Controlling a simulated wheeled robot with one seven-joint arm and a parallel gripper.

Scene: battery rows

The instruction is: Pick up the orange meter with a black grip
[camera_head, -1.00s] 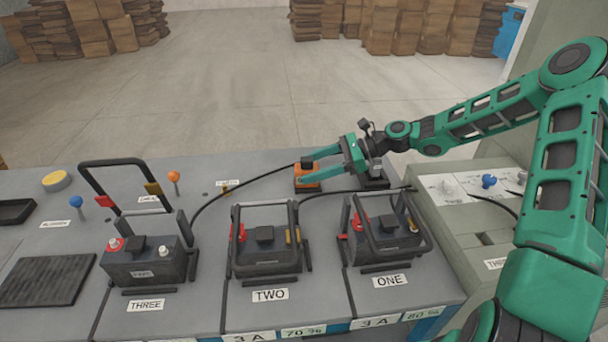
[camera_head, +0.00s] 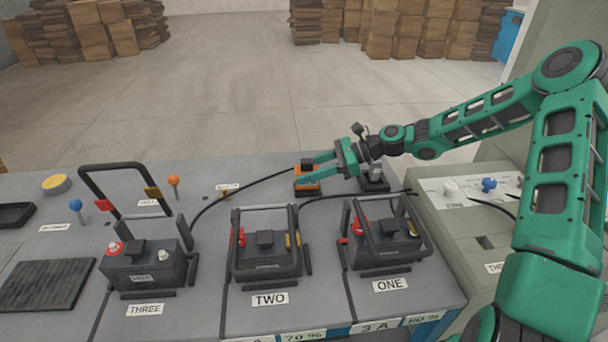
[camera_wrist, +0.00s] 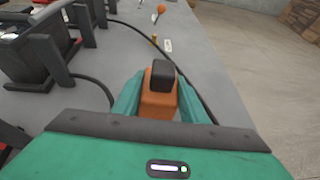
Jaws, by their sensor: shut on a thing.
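The orange meter (camera_head: 307,187) with a black grip (camera_head: 307,164) is at the back of the grey bench, behind the batteries. In the wrist view the orange meter (camera_wrist: 159,104) sits between the two green fingers, with its black grip (camera_wrist: 162,73) on the far side. My gripper (camera_head: 312,172) reaches in from the right, with its fingers closed on the meter's sides. The wrist view shows my gripper (camera_wrist: 158,98) from behind. Whether the meter touches the bench is hard to tell.
Black cables run on both sides of the meter. A dark block (camera_head: 374,186) lies under my wrist. A grey panel with a blue knob (camera_head: 489,184) is at right.

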